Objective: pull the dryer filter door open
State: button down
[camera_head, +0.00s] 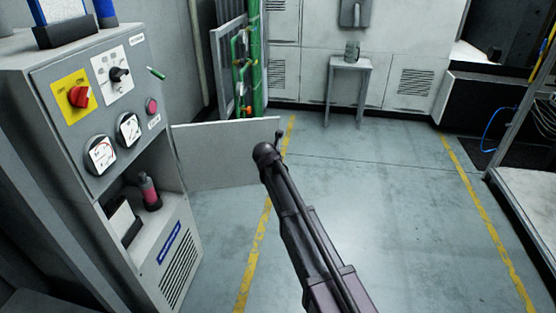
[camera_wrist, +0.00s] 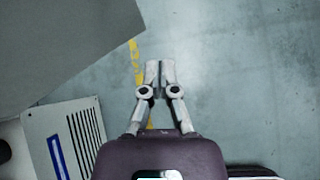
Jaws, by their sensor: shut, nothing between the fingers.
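The dryer filter door (camera_head: 228,153) is a plain light grey panel. It stands swung wide open from the right side of the grey cabinet (camera_head: 185,232), out over the floor. The recess behind it is exposed and holds a bottle with pink contents (camera_head: 148,191) and a black-and-white item (camera_head: 122,222). In the wrist view the door (camera_wrist: 60,45) fills the upper left. My gripper (camera_wrist: 153,66) is shut and empty, over bare floor to the right of the door's edge, apart from it in that picture. In the head view my arm hides most of the gripper.
The cabinet front carries a red knob (camera_head: 79,97), a black selector (camera_head: 120,74) and gauges above the recess. Green pipes (camera_head: 240,75) stand behind the door. A small table (camera_head: 350,66) with a jar stands at the back. The floor (camera_head: 390,200) to the right is clear.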

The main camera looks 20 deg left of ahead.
jog(key=s+d+r+p, duration=0.2)
jog(key=s+r+p, duration=0.2)
jog(key=shift+d+r, duration=0.25)
jog(key=shift+r, duration=0.05)
dwell(0.5)
jog(key=s+d+f+m+g+h, duration=0.1)
jog(key=s+d+f+m+g, duration=0.1)
jog(key=d+m, duration=0.95)
jog(key=s+d+f+m+g+h, duration=0.1)
jog(key=s+d+f+m+g, duration=0.35)
jog(key=d, duration=1.25)
jog(key=s+d+r+m+g+y, duration=0.1)
jog(key=s+d+m, duration=0.6)
jog(key=d+m, duration=0.3)
jog(key=s+d+m+g+y, duration=0.1)
jog(key=s+d+m+g, duration=0.1)
jog(key=s+d+m, duration=0.65)
notch_tip(320, 180, up, 19)
jog(key=w+m+p, duration=0.1)
jog(key=m+p, duration=0.1)
jog(key=p, duration=1.6)
jog(key=shift+w+d+p, duration=0.2)
jog(key=shift+d+p, duration=0.05)
jog(key=shift+p, duration=0.15)
jog(key=shift+f+t, duration=0.1)
jog(key=shift+t, duration=0.15)
